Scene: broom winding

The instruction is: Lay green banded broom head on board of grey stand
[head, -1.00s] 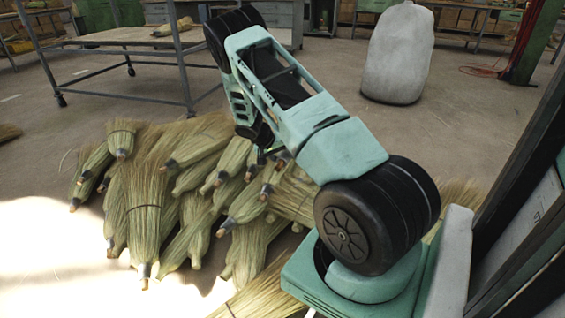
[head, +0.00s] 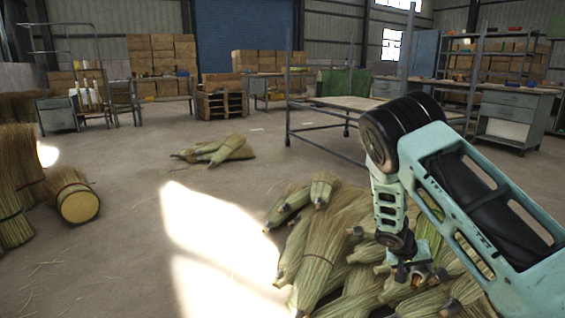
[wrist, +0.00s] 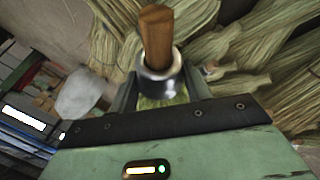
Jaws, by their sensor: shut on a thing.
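My gripper (head: 412,275) is low over the right part of a pile of broom heads. In the wrist view its two fingers (wrist: 160,90) are shut on a broom head at its metal collar (wrist: 160,75); a wooden stub (wrist: 156,38) points up the picture. Its green band cannot be made out, and most of its straw is hidden. A grey metal-framed stand (head: 318,143) with a pale flat board (head: 352,104) on top is behind the pile, well away from my gripper.
The pile of straw broom heads (head: 325,235) lies on the floor around my gripper. A few more broom heads (head: 218,150) lie apart, farther left. A tied straw bundle (head: 75,200) lies at the left. The floor between (head: 130,240) is mostly clear.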

